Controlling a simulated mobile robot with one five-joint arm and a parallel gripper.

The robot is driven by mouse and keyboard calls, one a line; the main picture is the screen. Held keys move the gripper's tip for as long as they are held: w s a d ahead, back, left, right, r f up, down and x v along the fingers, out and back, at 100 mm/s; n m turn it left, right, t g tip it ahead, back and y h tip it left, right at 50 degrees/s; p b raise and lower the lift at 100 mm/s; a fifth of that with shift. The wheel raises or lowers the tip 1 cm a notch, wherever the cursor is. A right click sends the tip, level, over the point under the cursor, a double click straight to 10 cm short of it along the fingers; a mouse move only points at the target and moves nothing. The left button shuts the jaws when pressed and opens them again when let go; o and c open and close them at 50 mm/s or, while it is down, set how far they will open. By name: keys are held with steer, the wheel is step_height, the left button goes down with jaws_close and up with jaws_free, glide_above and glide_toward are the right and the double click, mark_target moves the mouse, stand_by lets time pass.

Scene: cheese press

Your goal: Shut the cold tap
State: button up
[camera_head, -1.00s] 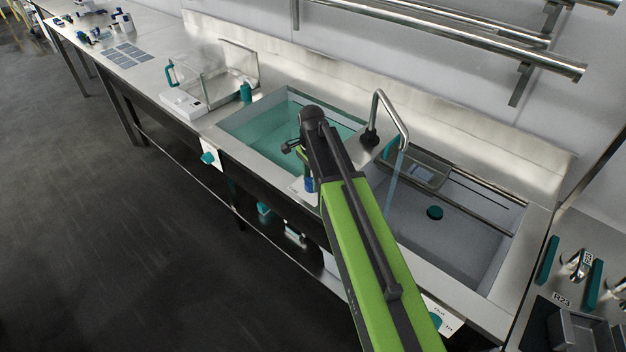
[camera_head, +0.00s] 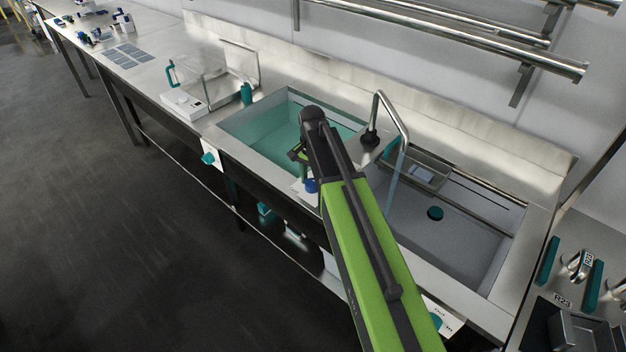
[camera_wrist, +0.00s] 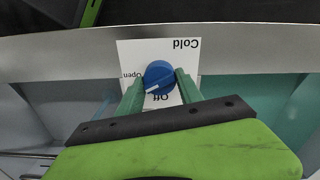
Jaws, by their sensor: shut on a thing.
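The cold tap's blue knob (camera_wrist: 159,76) sits on a white label plate (camera_wrist: 128,52) reading Cold, Open and Off, upside down in the wrist view. My gripper (camera_wrist: 160,84) is shut on the knob, one green finger on each side. The knob's white mark points left and slightly down, between Open and Off and nearer Open. In the head view the blue knob (camera_head: 311,186) shows partly beside my arm. Water (camera_head: 393,185) runs from the curved metal spout (camera_head: 390,112) into the right basin.
The left basin (camera_head: 262,132) holds teal water. The right basin (camera_head: 465,240) has a teal plug (camera_head: 435,213) and a metal tray (camera_head: 425,175). A teal knob (camera_head: 208,158) is on the counter front at left.

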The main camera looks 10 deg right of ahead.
mark_target(312, 180)
steer(key=n, duration=0.6)
steer(key=shift+w+a, duration=0.1)
steer(key=n, duration=0.6)
steer(key=shift+n, duration=0.3)
stand_by(0.3)
steer(key=o, duration=1.4)
steer(key=shift+c, duration=0.2)
step_height(312, 180, up, 17)
steer(key=p, duration=1.7)
steer(key=shift+r, duration=0.2)
